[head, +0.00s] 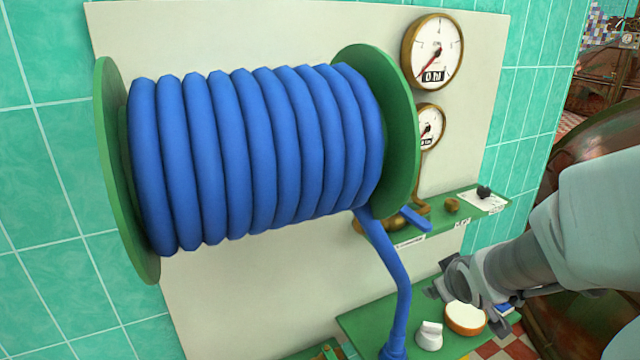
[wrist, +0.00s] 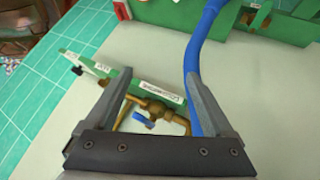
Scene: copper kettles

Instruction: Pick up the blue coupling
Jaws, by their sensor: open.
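A blue hose (head: 385,262) hangs from a green reel. Its lower end widens into a blue piece (head: 393,352), perhaps the coupling, cut off by the bottom edge of the head view. My gripper (head: 440,282) is at the lower right of the head view, to the right of the hanging hose and apart from it. In the wrist view my gripper (wrist: 148,78) is open, with nothing clearly held between its fingers. The hose (wrist: 196,75) passes close to the right finger there; I cannot tell whether they touch. The coupling is not clearly visible in the wrist view.
The hose reel (head: 390,75) is mounted on a cream panel (head: 240,290). A green upper shelf (head: 440,228) carries a brass valve with a blue handle (head: 415,219). A lower green shelf (head: 375,318) holds a white knob (head: 429,336) and a round pale-topped piece (head: 465,318).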

